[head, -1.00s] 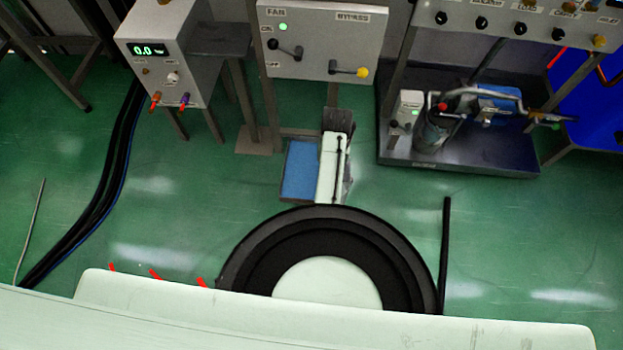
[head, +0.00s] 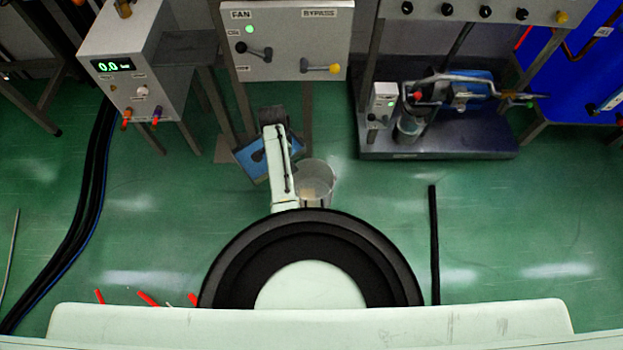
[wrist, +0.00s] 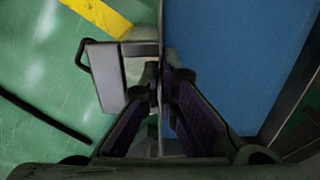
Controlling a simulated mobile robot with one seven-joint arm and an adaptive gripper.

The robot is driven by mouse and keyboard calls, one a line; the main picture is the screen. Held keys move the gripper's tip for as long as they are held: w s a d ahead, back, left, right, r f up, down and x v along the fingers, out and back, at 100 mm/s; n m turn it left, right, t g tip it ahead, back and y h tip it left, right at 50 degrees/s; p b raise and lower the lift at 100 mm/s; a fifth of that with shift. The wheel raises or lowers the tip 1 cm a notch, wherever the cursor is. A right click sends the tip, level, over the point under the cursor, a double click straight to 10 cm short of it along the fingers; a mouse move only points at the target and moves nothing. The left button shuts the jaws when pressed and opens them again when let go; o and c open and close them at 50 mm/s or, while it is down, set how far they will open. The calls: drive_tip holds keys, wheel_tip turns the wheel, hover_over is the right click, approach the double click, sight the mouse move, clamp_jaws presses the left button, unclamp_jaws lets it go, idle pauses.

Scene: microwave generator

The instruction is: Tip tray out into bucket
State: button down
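The blue tray (head: 254,160) is in the head view, left of my forearm and above the floor. It fills the right half of the wrist view (wrist: 235,60). My gripper (wrist: 165,85) has its two fingers on either side of the tray's thin edge and appears shut on it. The tray is on the other side of the arm, not over the bucket. I cannot tell what the tray holds.
A grey unit with a 0.0 display (head: 125,75) stands at the left, with black cables (head: 75,215) on the floor. A fan and bypass panel (head: 285,45) is behind. A dark platform (head: 440,145) with equipment stands right.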

sight(246, 167)
drive_tip(key=a+f+m, duration=0.1)
drive_tip(key=a+m, duration=0.1)
drive_tip(key=a, duration=0.1)
drive_tip(key=w+a+f+m+b, duration=0.1)
drive_tip(key=a+f+m, duration=0.1)
drive_tip(key=a+m, duration=0.1)
drive_tip(key=w+a+f+m, duration=0.1)
drive_tip(key=a+m, duration=0.1)
drive_tip(key=m, duration=0.1)
drive_tip(key=shift+w+a+f, duration=0.1)
drive_tip(key=shift+a+f, duration=0.25)
drive_tip(key=shift+a, duration=0.05)
drive_tip(key=a+f+m+b, duration=0.1)
drive_tip(key=a+f+m, duration=0.2)
drive_tip(key=a+m, duration=0.4)
drive_tip(key=shift+s+a+f+m, duration=0.2)
drive_tip(key=shift+a+f+m, duration=0.2)
drive_tip(key=shift+m, duration=0.3)
drive_tip(key=shift+r, duration=0.1)
